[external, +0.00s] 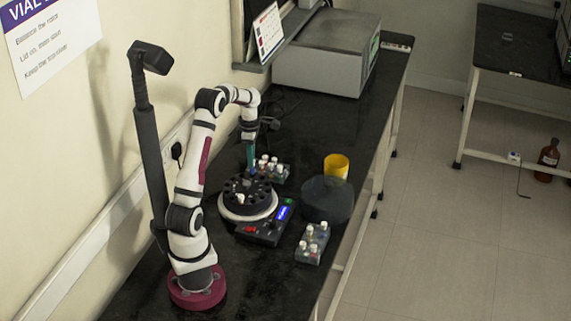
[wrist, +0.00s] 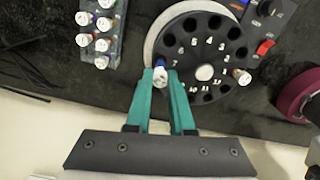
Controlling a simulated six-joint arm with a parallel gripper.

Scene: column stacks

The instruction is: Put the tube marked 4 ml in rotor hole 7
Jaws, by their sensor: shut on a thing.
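My gripper (wrist: 162,80) has teal fingers closed around a tube (wrist: 160,77) with a white cap and a blue part. I cannot clearly read the mark on its cap. The held tube is at the edge of the black rotor (wrist: 222,58), beside the printed 6 and 7, and hides what lies under it. I cannot tell whether its lower end is in a hole or above it. In the external view my gripper (external: 251,158) points down over the far side of the rotor (external: 246,191). Another white-capped tube (wrist: 242,77) stands in the rotor.
A rack (wrist: 108,46) with several capped tubes is close to the rotor. A second rack (external: 312,243) stands nearer the front. A dark round lid (external: 327,200), a yellow cup (external: 337,166) and a control panel (external: 264,228) are close by. A grey instrument (external: 325,58) stands at the back.

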